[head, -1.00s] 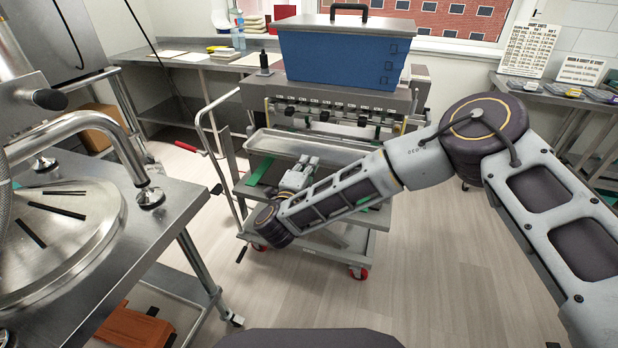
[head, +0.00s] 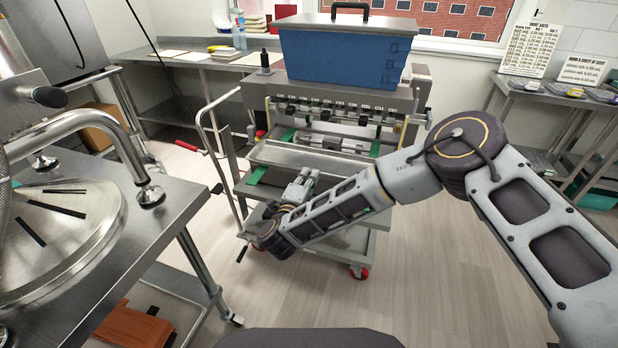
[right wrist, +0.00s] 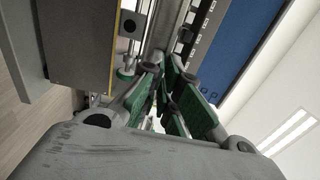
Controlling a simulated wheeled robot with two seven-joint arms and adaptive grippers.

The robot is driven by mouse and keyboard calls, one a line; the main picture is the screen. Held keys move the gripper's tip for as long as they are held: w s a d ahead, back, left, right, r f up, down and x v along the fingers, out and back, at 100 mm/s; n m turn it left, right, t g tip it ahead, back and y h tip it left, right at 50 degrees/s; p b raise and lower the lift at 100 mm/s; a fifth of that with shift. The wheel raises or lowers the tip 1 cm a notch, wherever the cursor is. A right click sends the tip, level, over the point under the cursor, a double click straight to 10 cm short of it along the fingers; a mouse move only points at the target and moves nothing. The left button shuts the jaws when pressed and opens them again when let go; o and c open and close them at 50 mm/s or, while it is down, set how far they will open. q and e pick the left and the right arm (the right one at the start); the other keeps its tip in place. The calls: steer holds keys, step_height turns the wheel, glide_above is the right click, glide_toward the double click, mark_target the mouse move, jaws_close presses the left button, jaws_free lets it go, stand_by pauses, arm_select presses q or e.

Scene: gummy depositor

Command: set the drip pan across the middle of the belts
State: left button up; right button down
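The drip pan (head: 300,155) is a shallow metal tray at the front of the depositor, lying crosswise over or just above the belts. A green belt (head: 257,175) shows in front of and behind its left part. More green shows behind its right part. I cannot tell whether the pan touches the belts. My right gripper (head: 306,172) is at the pan's near edge and appears shut on it. In the right wrist view the green-padded fingers (right wrist: 160,70) converge; the gripped edge is hard to see. My left gripper is not in view.
The depositor with its blue hopper (head: 345,58) and row of nozzles (head: 330,108) stands behind the pan. A steel table with a round lid (head: 60,235) is at left. A red-handled cart bar (head: 205,150) stands beside the machine. Floor at right is clear.

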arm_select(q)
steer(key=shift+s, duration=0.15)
arm_select(e)
steer(key=c, duration=1.6)
jaws_free()
steer(key=shift+c, duration=0.2)
steer(key=shift+s, duration=0.1)
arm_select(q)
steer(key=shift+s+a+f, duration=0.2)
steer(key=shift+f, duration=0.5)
arm_select(e)
steer(key=v, duration=1.1)
steer(key=shift+s+a, duration=0.15)
steer(key=shift+s, duration=0.2)
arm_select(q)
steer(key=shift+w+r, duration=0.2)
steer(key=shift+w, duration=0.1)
